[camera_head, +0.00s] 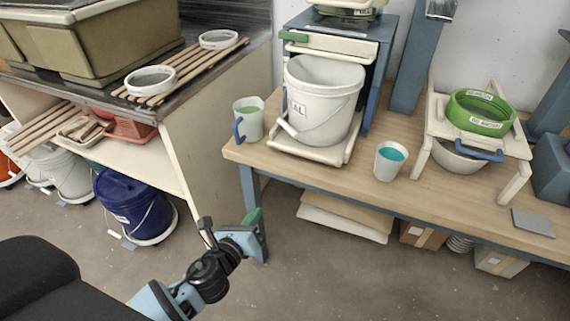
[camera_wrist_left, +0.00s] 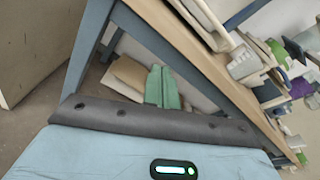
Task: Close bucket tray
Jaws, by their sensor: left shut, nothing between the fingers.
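A white bucket (camera_head: 322,100) labelled "AL" stands upright on the cream bucket tray (camera_head: 308,150), which sticks out from the front of a blue-grey stand (camera_head: 388,45) on the wooden table. Its wire handle hangs down the front with a white grip. My left gripper (camera_head: 258,222) is low in front of the table's left leg, below the tabletop and well apart from the tray. Its green fingers (camera_wrist_left: 162,87) are together and empty in the left wrist view, pointing under the table. My right gripper is not in view.
A white jug (camera_head: 248,120) with green liquid stands left of the tray, and a cup (camera_head: 390,160) with teal liquid stands to its right. A green sieve (camera_head: 480,112) sits on a cream stand over a bowl. The table edge (camera_head: 340,188) lies between my left gripper and the tray.

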